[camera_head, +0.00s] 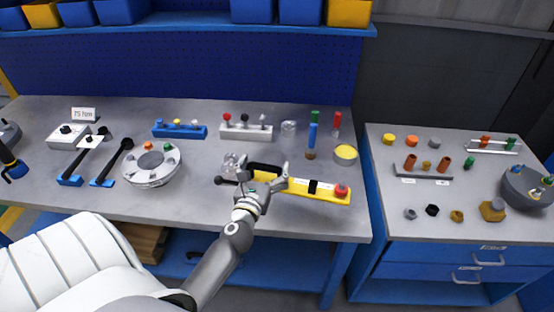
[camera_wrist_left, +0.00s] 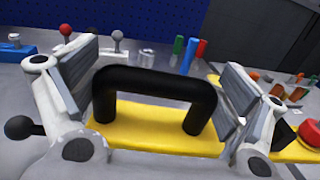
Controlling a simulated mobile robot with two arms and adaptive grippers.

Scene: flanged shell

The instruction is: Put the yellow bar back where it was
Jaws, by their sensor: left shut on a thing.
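The yellow bar (camera_head: 328,191) is at the front right of the grey workbench, with a black handle (camera_head: 265,168), a black band and a red button (camera_head: 341,190) at its right end. In the left wrist view the black handle (camera_wrist_left: 155,82) arches between the finger pads of my left gripper (camera_wrist_left: 163,88), above the yellow bar (camera_wrist_left: 150,128). I cannot tell whether the bar touches the bench. My right gripper is not in view.
A round flanged part (camera_head: 150,168) stands left of the bar. A blue block (camera_head: 180,131) and a white block (camera_head: 246,132) with knobs lie behind. Coloured upright pieces and a yellow-topped cylinder (camera_head: 345,154) stand close behind the bar. A second bench (camera_head: 400,225) is at right.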

